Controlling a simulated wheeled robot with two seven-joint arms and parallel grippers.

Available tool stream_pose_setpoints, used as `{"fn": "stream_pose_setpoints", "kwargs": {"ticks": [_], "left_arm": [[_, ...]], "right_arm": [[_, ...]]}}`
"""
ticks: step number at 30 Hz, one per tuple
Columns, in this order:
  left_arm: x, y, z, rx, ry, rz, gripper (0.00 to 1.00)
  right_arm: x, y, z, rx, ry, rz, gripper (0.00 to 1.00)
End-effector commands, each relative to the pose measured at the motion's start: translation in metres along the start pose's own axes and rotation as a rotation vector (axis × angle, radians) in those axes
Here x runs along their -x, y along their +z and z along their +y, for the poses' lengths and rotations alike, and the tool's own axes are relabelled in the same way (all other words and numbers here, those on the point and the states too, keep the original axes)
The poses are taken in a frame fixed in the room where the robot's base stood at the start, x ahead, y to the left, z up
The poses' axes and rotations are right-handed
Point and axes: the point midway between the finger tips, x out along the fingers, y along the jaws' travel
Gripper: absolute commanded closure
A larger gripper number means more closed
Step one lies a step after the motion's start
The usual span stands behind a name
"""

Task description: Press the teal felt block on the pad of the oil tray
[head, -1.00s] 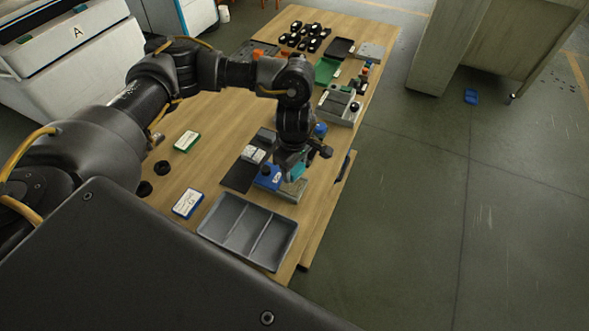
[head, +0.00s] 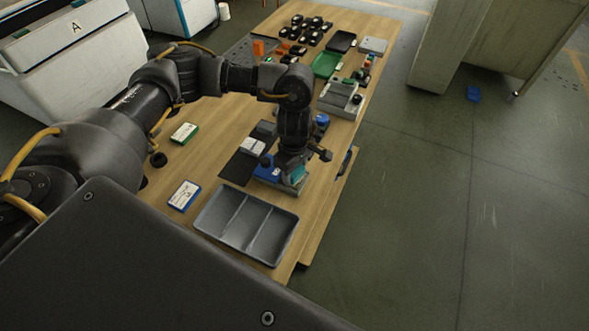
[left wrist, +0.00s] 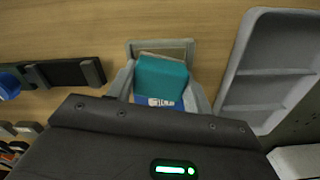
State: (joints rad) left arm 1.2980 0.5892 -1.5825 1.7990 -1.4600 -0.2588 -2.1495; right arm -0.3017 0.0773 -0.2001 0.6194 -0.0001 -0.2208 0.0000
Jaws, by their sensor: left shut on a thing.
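My left gripper (head: 290,174) is shut on the teal felt block (left wrist: 160,78), which shows between its fingers in the left wrist view. In the head view the teal block (head: 298,175) is partly hidden by the gripper. The small grey oil tray (left wrist: 132,46) is right by the block; its far rim and a tan strip of its pad (left wrist: 168,53) show past the block. The rest of the pad is hidden, so I cannot tell whether block and pad touch. My right gripper is not in view.
A large grey compartment tray (head: 247,226) lies just in front. A dark mat (head: 239,168) and a blue box (head: 266,170) are close to the left of the gripper. A grey fixture (head: 340,98) stands behind. The table's right edge is near.

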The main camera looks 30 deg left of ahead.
Motion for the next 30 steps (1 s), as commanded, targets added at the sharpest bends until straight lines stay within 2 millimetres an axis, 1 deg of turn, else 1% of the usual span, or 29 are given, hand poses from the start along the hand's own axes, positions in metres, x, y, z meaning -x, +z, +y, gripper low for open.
{"fn": "stream_pose_setpoints", "kwargs": {"ticks": [12, 30], "left_arm": [[-0.0002, 0.0000, -0.0001, 0.000, 0.000, 0.000, 0.68], [-0.0059, 0.0000, -0.0001, 0.000, 0.000, 0.000, 0.68]], "right_arm": [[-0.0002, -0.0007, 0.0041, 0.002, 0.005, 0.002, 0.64], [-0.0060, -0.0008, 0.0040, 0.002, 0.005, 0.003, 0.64]]}}
